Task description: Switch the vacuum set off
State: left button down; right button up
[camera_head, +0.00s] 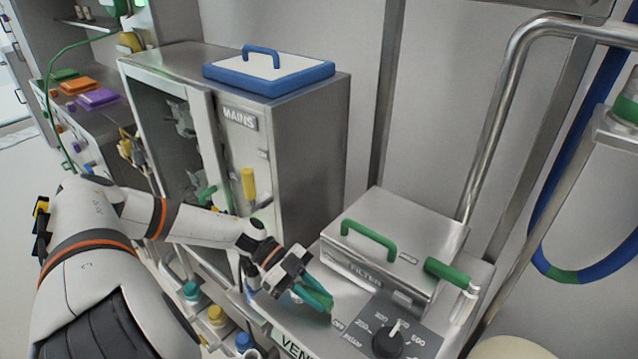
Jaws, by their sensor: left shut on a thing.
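A silver unit carries a box marked FILTER (395,245) with a green handle on its lid. Beside the box is a dark dial plate with a black knob (388,341) and a pale pointer. No label in view names the vacuum set. My right gripper is not in view.
A grey cabinet marked MAINS (300,150) stands behind my left arm, with a yellow handle (248,184) and a blue-rimmed tray (268,72) on top. A green grip (452,275) and a metal pipe (500,100) are at the right. Bottles stand low at the left.

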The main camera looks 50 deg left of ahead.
pick_arm(q)
jog(key=shift+s+f+m+g+b, duration=0.1)
jog(key=shift+s+m+g+b, duration=0.2)
jog(key=shift+m+g, duration=0.25)
jog(key=shift+d+g, duration=0.1)
jog(key=shift+g, duration=0.15)
jog(key=c, duration=1.3)
grip_release()
jog(key=shift+a+b, duration=0.45)
jog(key=a+b, duration=0.1)
jog(key=a, duration=0.3)
jog(key=a+b, duration=0.1)
jog(key=a, duration=0.3)
jog(key=s+a+b, duration=0.1)
jog(key=a, duration=0.2)
jog(key=shift+s+a+r, duration=0.1)
jog(key=shift+a+r, duration=0.1)
jog(key=shift+a, duration=0.2)
jog(key=shift+a+r, duration=0.1)
jog(key=shift+a, duration=0.15)
jog(key=shift+s, duration=0.1)
